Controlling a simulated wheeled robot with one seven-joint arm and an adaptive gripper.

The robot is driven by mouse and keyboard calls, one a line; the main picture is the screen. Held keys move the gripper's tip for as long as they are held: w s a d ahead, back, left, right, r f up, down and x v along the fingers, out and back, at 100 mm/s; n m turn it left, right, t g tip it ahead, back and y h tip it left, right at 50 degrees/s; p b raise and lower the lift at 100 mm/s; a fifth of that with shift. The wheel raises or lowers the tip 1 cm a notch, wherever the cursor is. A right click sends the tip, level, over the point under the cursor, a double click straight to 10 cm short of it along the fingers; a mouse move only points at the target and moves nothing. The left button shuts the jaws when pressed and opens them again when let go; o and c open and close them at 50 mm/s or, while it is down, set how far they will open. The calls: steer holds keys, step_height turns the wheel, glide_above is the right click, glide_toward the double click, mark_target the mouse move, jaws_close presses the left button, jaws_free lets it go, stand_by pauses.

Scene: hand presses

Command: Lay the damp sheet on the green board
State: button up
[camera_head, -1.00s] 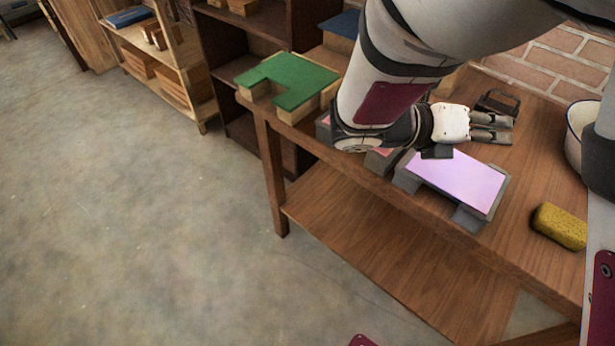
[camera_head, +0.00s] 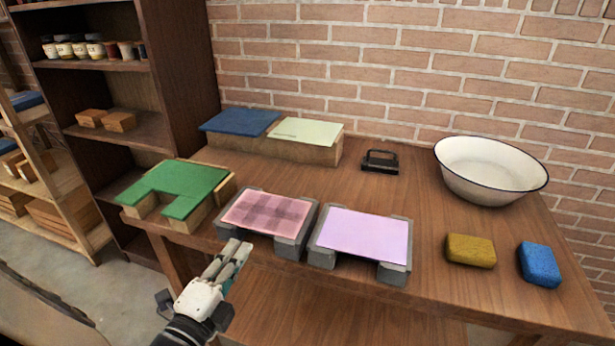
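The green board (camera_head: 178,186), with a notch in its front edge, lies on pale wooden blocks at the table's left end. Its top is bare. A pink sheet (camera_head: 268,212) with darker, damp-looking patches lies flat on a grey stand in the middle front. A plain lilac sheet (camera_head: 362,233) lies flat on a similar grey stand to its right. My gripper (camera_head: 238,252) is in front of the pink sheet's stand, near the table's front edge, pointing up and right. No sheet shows in it. Its fingers look close together, but the gap is unclear.
A blue board (camera_head: 240,122) and a pale green sheet (camera_head: 306,131) lie on wooden blocks at the back. A black-handled tool (camera_head: 380,161), white basin (camera_head: 490,168), yellow sponge (camera_head: 470,250) and blue sponge (camera_head: 540,264) occupy the right. Bare tabletop (camera_head: 410,200) shows between them.

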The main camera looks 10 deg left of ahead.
steer(key=b, duration=0.2)
glide_toward(268, 212)
steer(key=w, duration=0.2)
steer(key=shift+w+f, duration=0.1)
steer(key=shift+w, duration=0.9)
jaws_close()
step_height(268, 212, up, 3)
steer(key=p, duration=0.4)
steer(key=shift+s, duration=0.1)
